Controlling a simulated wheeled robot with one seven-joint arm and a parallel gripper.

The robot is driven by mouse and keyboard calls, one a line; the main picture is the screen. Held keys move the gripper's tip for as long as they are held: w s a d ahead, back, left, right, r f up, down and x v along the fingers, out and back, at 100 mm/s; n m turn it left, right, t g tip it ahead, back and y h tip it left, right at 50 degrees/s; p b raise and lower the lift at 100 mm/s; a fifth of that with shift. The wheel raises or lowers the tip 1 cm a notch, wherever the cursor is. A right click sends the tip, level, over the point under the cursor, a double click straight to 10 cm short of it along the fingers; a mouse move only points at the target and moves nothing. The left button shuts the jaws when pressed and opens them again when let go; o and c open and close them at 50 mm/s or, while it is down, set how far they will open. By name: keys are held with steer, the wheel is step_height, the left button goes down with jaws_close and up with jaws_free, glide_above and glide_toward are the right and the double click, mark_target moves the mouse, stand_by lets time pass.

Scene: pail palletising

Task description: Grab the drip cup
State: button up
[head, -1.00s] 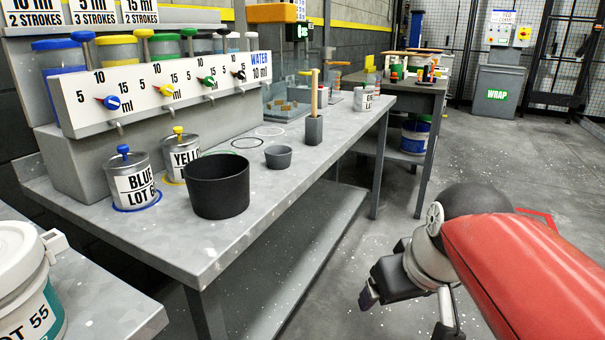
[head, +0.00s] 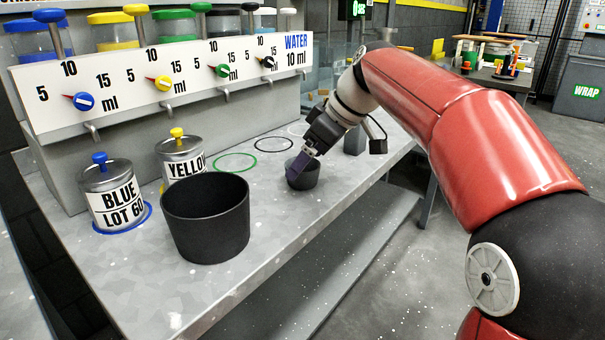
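The drip cup, taken to be the small dark grey cup (head: 309,179), stands upright on the grey bench (head: 262,245), right of the large black bucket (head: 206,222). My gripper (head: 298,168) is at the cup, pointing down and to the left. One purple-grey finger shows over the cup's left side and rim. The other finger is hidden, so I cannot tell whether the gripper is open or shut, or whether it touches the cup.
A dispenser with coloured knobs (head: 163,84) runs along the back of the bench. A grey holder (head: 355,140) is partly hidden behind my arm. Empty green (head: 234,163) and black rings mark the bench.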

steer(key=x, duration=0.3)
steer(key=shift+f, duration=0.15)
steer(key=shift+c, duration=0.4)
steer(key=c, duration=1)
steer(key=shift+r+p, duration=1.25)
steer(key=shift+r, duration=8.7)
